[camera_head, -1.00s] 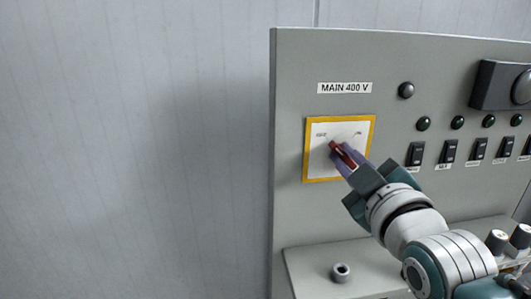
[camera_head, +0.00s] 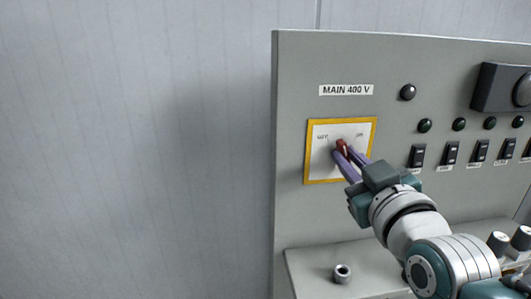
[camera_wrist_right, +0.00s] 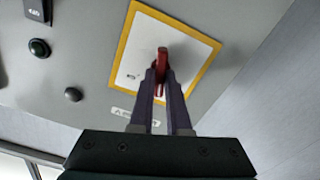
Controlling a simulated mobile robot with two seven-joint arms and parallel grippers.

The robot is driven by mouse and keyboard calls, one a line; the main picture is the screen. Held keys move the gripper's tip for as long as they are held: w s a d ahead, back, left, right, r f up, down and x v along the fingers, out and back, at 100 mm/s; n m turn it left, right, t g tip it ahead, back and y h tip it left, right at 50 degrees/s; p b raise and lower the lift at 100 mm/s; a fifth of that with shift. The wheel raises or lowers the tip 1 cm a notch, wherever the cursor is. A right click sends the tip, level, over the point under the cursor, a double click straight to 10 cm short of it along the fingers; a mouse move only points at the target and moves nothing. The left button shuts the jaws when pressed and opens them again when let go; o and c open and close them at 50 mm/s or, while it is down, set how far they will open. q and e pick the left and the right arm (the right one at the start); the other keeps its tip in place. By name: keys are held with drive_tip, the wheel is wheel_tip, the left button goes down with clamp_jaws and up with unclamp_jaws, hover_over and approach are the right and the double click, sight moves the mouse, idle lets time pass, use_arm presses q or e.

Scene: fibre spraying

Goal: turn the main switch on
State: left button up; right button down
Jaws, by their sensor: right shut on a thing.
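The main switch is a red handle (camera_head: 341,147) on a white plate with a yellow border (camera_head: 308,160), under the label MAIN 400 V (camera_head: 345,90). OFF is printed at the plate's upper left and ON at its upper right. My right gripper (camera_head: 346,157) reaches in from the lower right and is shut on the red handle, one purple finger on each side. The right wrist view shows the red handle (camera_wrist_right: 162,60) between the two fingertips (camera_wrist_right: 161,76). The handle stands nearly upright in the head view. The fingers hide its lower part. My left gripper is not in view.
The grey cabinet panel (camera_head: 290,100) has a dark round lamp (camera_head: 407,92) near the label. Right of the switch is a row of black rocker switches (camera_head: 417,155) below green lamps (camera_head: 424,126). A ledge with a metal socket (camera_head: 342,273) is below. The left side is bare wall.

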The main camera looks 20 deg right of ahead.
drive_tip(key=m, duration=0.6)
drive_tip(key=shift+d+m, duration=0.15)
drive_tip(key=shift+m, duration=0.15)
drive_tip(key=m, duration=0.4)
drive_tip(key=shift+d, duration=0.1)
drive_tip(key=shift+m, duration=1)
drive_tip(key=c, duration=0.9)
unclamp_jaws()
drive_tip(key=shift+s+f, duration=0.1)
drive_tip(key=shift+s, duration=0.05)
